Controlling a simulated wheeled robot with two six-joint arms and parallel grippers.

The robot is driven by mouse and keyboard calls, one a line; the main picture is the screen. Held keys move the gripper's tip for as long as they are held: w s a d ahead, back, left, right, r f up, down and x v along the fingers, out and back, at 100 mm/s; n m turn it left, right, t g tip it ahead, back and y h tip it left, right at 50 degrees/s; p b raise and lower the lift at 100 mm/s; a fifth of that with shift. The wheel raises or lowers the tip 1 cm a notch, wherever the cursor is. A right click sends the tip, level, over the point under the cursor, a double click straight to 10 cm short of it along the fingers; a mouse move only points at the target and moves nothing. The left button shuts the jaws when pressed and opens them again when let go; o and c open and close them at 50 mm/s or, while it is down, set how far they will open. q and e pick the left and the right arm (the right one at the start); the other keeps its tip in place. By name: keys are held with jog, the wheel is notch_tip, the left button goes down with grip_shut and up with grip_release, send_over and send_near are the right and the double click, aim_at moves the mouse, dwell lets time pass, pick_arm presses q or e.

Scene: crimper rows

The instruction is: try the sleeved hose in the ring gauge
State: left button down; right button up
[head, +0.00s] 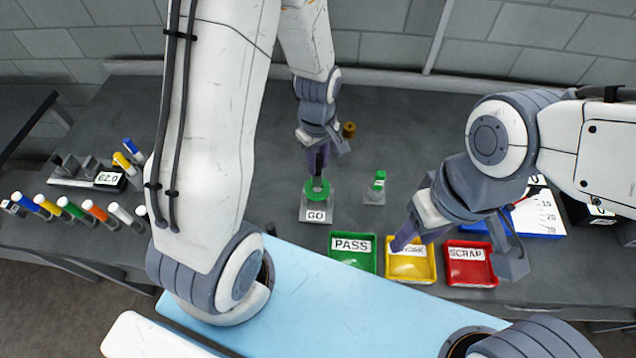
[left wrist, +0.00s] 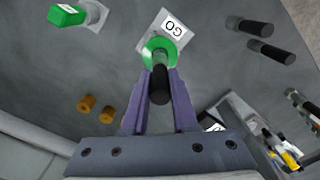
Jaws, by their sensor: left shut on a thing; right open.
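My left gripper (head: 318,160) is shut on a black hose (left wrist: 160,84), which shows between its fingers (left wrist: 160,100) in the left wrist view. The hose points at the green ring gauge (head: 316,189) on a grey block marked GO. In the left wrist view its far end overlaps the green ring (left wrist: 148,50); I cannot tell how deep it sits. The sleeve on the hose is not clear. My right gripper (head: 458,250) is open and empty, its fingers over the yellow and red trays.
Green PASS (head: 352,264), yellow (head: 424,273) and red SCRAP (head: 471,281) trays stand in front. A small green-topped stand (head: 375,196) is right of the gauge. Brown cylinders (left wrist: 87,103) stand behind. Colour-ended hoses (head: 72,212) and a 62.0 display (head: 108,179) are at left.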

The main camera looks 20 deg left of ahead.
aim_at(318, 157)
pick_arm(q)
jog(key=shift+r+p, duration=1.35)
jog(key=shift+r, duration=0.4)
